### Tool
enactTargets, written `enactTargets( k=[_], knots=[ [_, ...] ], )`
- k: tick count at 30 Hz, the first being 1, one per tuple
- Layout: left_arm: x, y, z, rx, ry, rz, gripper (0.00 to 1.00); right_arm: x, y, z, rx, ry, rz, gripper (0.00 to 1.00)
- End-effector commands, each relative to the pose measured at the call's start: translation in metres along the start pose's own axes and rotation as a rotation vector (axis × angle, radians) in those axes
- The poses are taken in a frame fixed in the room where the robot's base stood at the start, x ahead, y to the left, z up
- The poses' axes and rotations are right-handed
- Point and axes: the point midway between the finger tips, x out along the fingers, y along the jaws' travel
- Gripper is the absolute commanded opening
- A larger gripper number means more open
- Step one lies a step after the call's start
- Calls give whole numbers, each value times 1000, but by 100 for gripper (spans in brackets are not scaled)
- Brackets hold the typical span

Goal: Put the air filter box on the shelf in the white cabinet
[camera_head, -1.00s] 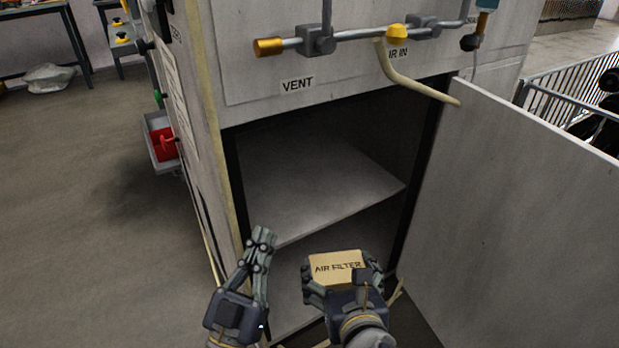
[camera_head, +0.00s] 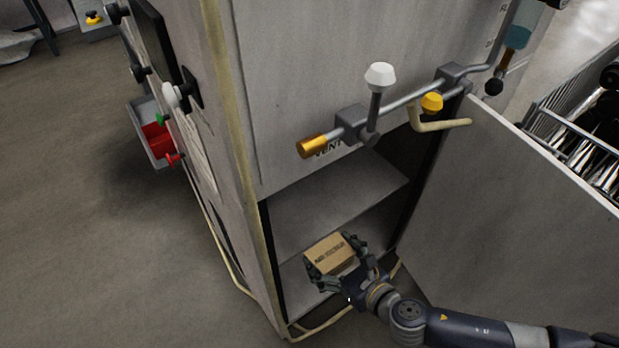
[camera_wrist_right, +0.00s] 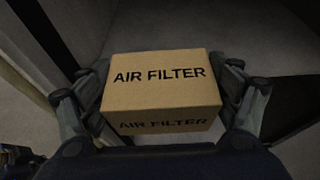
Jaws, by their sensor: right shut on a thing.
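The air filter box (camera_head: 331,255) is a small brown carton with black lettering. My right gripper (camera_head: 336,266) is shut on it, one finger on each side, at the cabinet opening in the head view. In the right wrist view, the box (camera_wrist_right: 162,82) reads AIR FILTER on its top and front and sits level between the fingers of the gripper (camera_wrist_right: 170,100). The white cabinet (camera_head: 300,90) stands open. Its shelf (camera_head: 335,197) shows inside, above and behind the box in the picture. My left gripper is not in view.
The cabinet door (camera_head: 520,215) is swung open to the right. A pipe (camera_head: 395,115) with valve handles crosses the cabinet front above the opening. A hose (camera_head: 235,280) runs along the cabinet's base.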

Motion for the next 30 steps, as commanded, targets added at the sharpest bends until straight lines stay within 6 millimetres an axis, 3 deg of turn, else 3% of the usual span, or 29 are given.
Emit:
enactTargets(
  k=[5,18,25,30],
  knots=[
    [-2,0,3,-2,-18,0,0,22,-11,6,-6,-5,4,57],
    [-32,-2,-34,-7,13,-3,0,123,-53,35,-5,-4,3,57],
    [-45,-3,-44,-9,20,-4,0,142,-60,40,-3,-2,4,57],
    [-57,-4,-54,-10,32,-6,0,145,-60,31,-2,-1,4,57]
  ],
)
